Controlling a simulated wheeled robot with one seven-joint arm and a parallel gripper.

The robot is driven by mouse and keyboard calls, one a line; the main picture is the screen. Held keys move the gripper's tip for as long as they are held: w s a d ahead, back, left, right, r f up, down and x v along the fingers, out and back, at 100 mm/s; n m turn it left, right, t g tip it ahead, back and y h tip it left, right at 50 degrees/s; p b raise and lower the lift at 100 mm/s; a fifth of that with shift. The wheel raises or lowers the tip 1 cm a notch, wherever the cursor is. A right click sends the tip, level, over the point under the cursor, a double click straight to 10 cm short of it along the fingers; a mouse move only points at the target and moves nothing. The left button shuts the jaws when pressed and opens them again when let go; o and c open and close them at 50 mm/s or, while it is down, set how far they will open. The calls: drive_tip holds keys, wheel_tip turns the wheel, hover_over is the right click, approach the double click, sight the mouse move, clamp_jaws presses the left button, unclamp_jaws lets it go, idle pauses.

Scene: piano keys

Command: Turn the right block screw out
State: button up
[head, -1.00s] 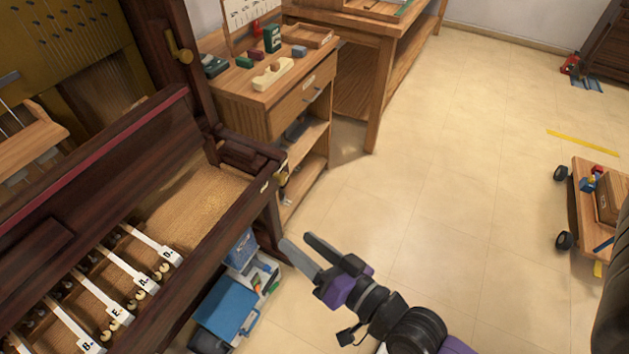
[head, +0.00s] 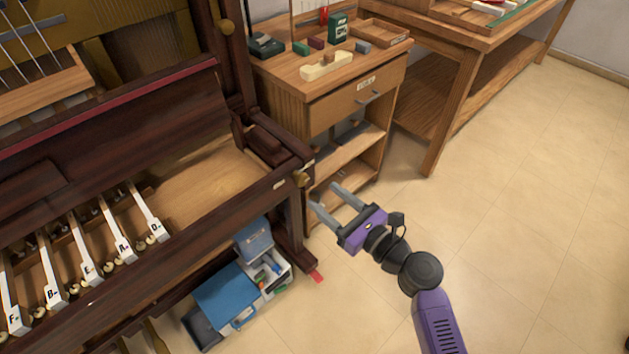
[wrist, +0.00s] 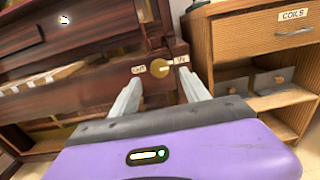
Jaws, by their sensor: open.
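The right block screw (head: 302,180) is a round brass knob on the front of the dark block at the piano's right end. In the wrist view the screw (wrist: 160,68) shows between my two fingers, with small pale labels on either side that are too small to read surely. My gripper (head: 326,197) is open and empty, its two grey fingers pointing at the piano end just beside the screw. Whether the fingertips reach around the screw or stop short of it, I cannot tell; no contact shows.
A wooden cabinet (head: 330,105) with a labelled drawer stands close right of the screw. Below the key bed lie a blue toolbox (head: 225,298) and a tray of small items (head: 268,270). The floor (head: 480,240) to the right is clear.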

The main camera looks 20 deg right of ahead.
sight(304, 181)
drive_tip(key=shift+b+x, duration=0.3)
drive_tip(key=shift+x, duration=3.3)
drive_tip(key=shift+a, duration=0.1)
drive_tip(key=shift+f, duration=0.1)
clamp_jaws()
